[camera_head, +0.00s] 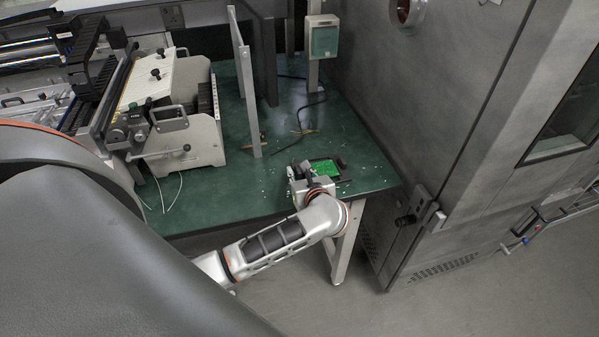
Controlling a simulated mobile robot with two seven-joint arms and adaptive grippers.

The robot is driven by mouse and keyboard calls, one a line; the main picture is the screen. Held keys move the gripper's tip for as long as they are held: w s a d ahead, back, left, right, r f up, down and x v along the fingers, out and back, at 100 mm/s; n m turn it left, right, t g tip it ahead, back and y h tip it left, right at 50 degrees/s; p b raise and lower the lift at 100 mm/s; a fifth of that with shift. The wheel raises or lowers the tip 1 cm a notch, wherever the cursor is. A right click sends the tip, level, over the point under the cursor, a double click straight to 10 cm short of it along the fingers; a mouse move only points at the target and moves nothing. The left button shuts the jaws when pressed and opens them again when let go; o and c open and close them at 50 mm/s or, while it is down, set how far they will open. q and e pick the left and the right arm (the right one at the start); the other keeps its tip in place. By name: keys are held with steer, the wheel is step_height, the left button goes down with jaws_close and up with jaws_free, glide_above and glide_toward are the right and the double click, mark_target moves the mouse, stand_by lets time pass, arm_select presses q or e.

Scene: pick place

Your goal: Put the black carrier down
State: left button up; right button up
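The black carrier (344,167) is a small flat dark frame with a green circuit board (325,168) in it. It is over the front right corner of the green table, and it looks level. My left gripper (308,172) is at the carrier's left edge, with its dark fingers closed on that edge. The gripper body and wrist hide part of the carrier's near left side. I cannot tell whether the carrier touches the tabletop. My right gripper is not in view.
The green table (220,190) has scattered pale specks near the carrier. A white machine (185,110) stands on its left, and an upright grey panel (245,85) behind. A large grey metal cabinet (440,110) stands close on the right. A black cable (300,122) lies behind.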

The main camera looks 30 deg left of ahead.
arm_select(q)
steer(key=shift+r, duration=0.25)
steer(key=v, duration=1.2)
step_height(320, 180, up, 9)
steer(key=a+m+t+y, duration=0.1)
steer(key=m+t+y, duration=0.1)
steer(key=m+t, duration=0.8)
steer(key=s+d+m+t+h, duration=0.1)
steer(key=d+m+h, duration=0.2)
steer(key=m, duration=0.4)
steer(key=d+m+t+h, duration=0.2)
steer(key=d+m+h, duration=0.15)
steer(key=m, duration=0.35)
steer(key=s+d+f+m+g+h, duration=0.3)
steer(key=d+f+m+h, duration=0.15)
steer(key=f+m, duration=0.45)
steer(key=s+d+f+m+g+h, duration=0.3)
steer(key=f+m+h, duration=0.35)
steer(key=m, duration=0.35)
steer(key=s+a+f+m+g+y, duration=0.1)
steer(key=s+a+f+m+g, duration=0.1)
steer(key=f, duration=0.4)
steer(key=s+a+f+m+g+y, duration=0.1)
steer(key=s+a+f+m+g, duration=0.2)
steer(key=s+f+m, duration=0.2)
step_height(320, 180, down, 2)
steer(key=shift+s+f, duration=0.1)
steer(key=shift+s, duration=0.7)
